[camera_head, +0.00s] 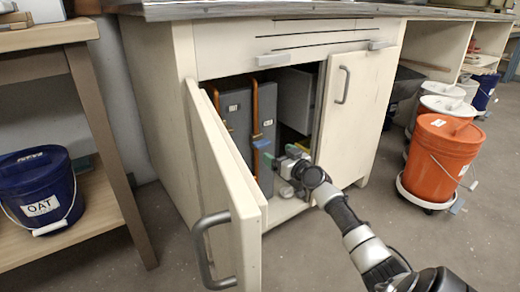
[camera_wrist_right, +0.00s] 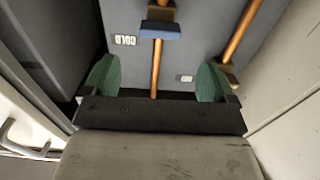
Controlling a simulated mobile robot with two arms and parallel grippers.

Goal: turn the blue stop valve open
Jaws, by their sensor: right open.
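The blue stop valve handle (camera_head: 262,143) sits on a vertical copper pipe inside the open cabinet. In the right wrist view the blue handle (camera_wrist_right: 146,30) lies crosswise to its pipe, with a brass body behind it and a "COLD" label (camera_wrist_right: 125,40) to its left. My right gripper (camera_head: 272,161) reaches between the doors, just below the handle. In the wrist view its green-padded fingers (camera_wrist_right: 157,82) are wide apart and empty, the handle ahead of the gap and not touched. My left gripper is not in view.
A second copper pipe (camera_wrist_right: 243,32) with a brass fitting runs near my right finger in the wrist view. Orange bucket (camera_head: 440,160) right, blue bucket (camera_head: 42,185) left.

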